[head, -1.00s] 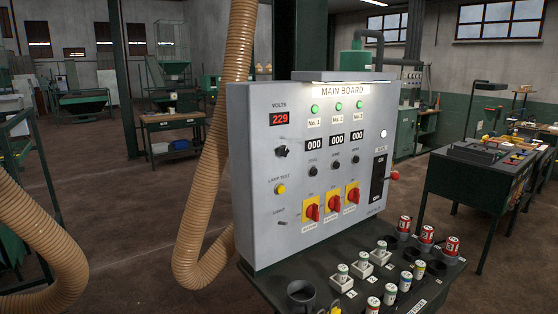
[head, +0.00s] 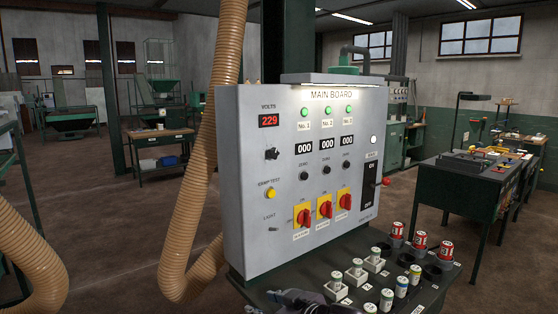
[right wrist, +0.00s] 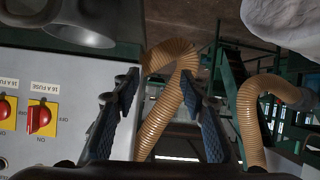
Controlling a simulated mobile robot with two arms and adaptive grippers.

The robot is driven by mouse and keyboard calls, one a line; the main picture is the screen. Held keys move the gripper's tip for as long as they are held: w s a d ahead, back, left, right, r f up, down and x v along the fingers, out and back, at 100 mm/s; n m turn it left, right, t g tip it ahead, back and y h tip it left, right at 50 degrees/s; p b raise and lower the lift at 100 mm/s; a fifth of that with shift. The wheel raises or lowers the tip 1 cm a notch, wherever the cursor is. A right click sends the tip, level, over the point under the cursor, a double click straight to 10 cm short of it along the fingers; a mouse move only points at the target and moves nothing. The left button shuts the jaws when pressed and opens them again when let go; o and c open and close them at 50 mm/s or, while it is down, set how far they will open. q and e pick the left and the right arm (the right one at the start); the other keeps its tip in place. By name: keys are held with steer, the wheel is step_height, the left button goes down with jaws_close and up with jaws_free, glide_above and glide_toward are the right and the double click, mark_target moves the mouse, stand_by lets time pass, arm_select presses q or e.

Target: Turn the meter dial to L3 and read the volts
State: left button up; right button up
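The grey main board (head: 240,205) stands upright in the middle of the head view. Its red VOLTS display (head: 268,120) reads 229. Below it is a black meter dial (head: 271,154); its position marks are too small to read. My right gripper (head: 318,299) is at the bottom edge of the head view, in front of and below the board, apart from the dial. In the right wrist view its two blue-padded fingers (right wrist: 162,80) are spread with nothing between them. My left gripper is not in view.
A shelf (head: 345,240) with several fuse cartridges juts out below the board. Red-and-yellow fuse switches (head: 325,209) and a black ON/OFF lever (head: 370,184) are on the panel. A tan corrugated hose (head: 190,225) hangs close to the board's left side.

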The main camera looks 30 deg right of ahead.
steer(key=w+d+r+t, duration=0.2)
steer(key=d+r, duration=0.2)
steer(key=r, duration=0.5)
steer(key=w+d+r+t, duration=0.1)
steer(key=w+d+r, duration=0.25)
steer(key=r, duration=0.55)
steer(key=m+t+p, duration=0.1)
steer(key=m+t, duration=0.1)
glide_toward(275, 156)
steer(key=w+p, duration=0.6)
steer(key=shift+w+a+r, duration=0.2)
steer(key=shift+w, duration=0.2)
steer(key=shift+w+a+f+p, duration=0.1)
steer(key=shift+w+f+p, duration=0.15)
steer(key=shift+w+p, duration=0.4)
steer(key=shift+w, duration=0.1)
jaws_close()
